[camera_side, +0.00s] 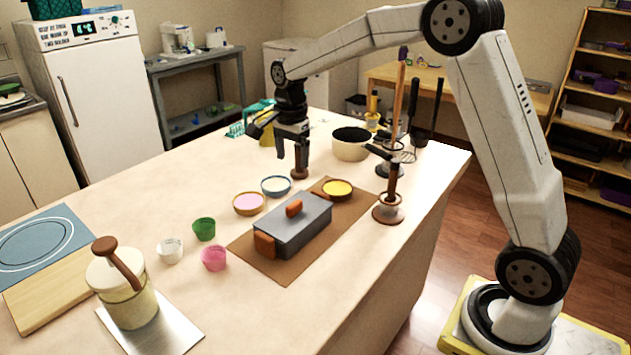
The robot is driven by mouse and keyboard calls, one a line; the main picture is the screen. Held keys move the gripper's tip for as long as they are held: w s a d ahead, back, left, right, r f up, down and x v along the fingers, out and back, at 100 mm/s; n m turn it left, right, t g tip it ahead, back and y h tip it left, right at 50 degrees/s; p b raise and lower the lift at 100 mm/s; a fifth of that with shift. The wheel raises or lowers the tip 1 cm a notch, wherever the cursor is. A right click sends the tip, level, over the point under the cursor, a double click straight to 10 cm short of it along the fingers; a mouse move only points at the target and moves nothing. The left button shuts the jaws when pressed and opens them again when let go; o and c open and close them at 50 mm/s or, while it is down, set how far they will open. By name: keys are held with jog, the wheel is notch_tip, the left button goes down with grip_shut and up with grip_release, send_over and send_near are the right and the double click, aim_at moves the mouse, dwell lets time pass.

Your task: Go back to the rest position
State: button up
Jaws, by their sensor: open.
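My gripper (292,151) is black and points down over the far middle of the pale worktop (150,215). Its fingers are apart. A small brown upright object (300,172) stands at or just behind the fingertips; I cannot tell whether they touch it. My white arm reaches in from the right, bent high above the table. Nothing is seen held in the fingers.
Near the gripper are a blue-rimmed bowl (275,186), a pink-filled bowl (249,203), a yellow-filled bowl (338,189), a grey lidded dish (290,225) on a brown mat (245,250), a pot (350,149) and a utensil stand (388,212).

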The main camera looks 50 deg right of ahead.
jog(key=s+a+f+n+t, duration=0.1)
jog(key=s+a+f+n, duration=0.1)
jog(key=s+n, duration=0.4)
jog(key=s+a+f+n, duration=0.2)
jog(key=s+f+n, duration=0.2)
jog(key=s, duration=0.3)
jog(key=s+a+f+n+t, duration=0.1)
jog(key=s+a+f+n, duration=0.2)
jog(key=s+n, duration=0.4)
jog(key=shift+s+f+n+t, duration=0.25)
jog(key=shift+s+n+t, duration=0.05)
jog(key=shift+s, duration=0.05)
jog(key=shift+a, duration=0.1)
dwell(0.3)
